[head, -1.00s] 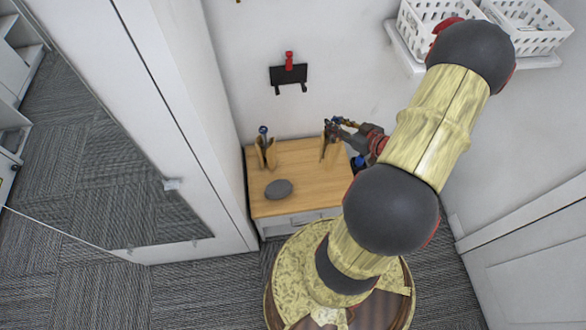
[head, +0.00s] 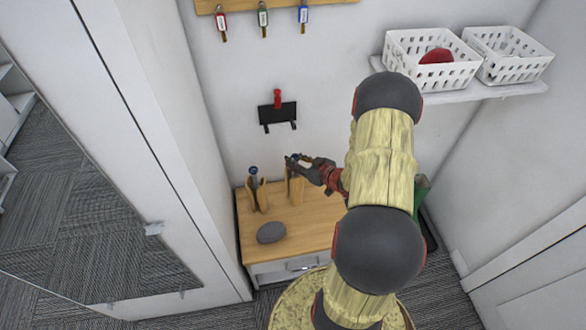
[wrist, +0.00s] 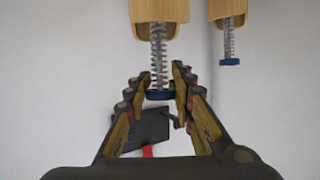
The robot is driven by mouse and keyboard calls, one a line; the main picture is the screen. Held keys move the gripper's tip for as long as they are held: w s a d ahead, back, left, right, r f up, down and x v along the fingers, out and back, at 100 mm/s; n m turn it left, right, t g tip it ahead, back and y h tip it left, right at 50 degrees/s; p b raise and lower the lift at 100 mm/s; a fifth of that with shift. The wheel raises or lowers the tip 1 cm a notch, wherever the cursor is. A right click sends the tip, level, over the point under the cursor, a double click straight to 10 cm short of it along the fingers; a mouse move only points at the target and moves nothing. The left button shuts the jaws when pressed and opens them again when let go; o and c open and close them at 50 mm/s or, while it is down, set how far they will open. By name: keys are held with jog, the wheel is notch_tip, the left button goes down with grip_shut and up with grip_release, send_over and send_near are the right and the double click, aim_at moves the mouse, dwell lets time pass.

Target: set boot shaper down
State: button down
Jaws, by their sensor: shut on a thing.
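My gripper (head: 294,163) is shut on the blue knob (wrist: 160,96) at the spring end of a wooden boot shaper (wrist: 159,14). In the head view this boot shaper (head: 294,187) hangs upright below the fingers, over the back of the wood-topped cabinet (head: 308,230). I cannot tell whether its lower end touches the top. A second, similar boot shaper (head: 258,194) stands upright to its left, apart from it; it also shows at the upper right of the wrist view (wrist: 231,18).
A grey oval object (head: 271,232) lies at the cabinet's front left. A black wall holder (head: 277,113) with a red item is behind. White baskets (head: 432,72) sit on a shelf at right, and a key rack (head: 330,4) is above. The cabinet's front middle is clear.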

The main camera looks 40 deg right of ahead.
aim_at(295, 180)
jog(key=shift+w+f, duration=0.2)
jog(key=shift+w+f+b, duration=0.15)
jog(key=shift+f+b, duration=0.4)
jog(key=shift+f, duration=0.3)
jog(key=shift+w+f+b, duration=0.1)
jog(key=shift+f+b, duration=0.45)
jog(key=shift+f, duration=0.3)
jog(key=shift+f, duration=0.2)
jog(key=c, duration=1.5)
grip_release()
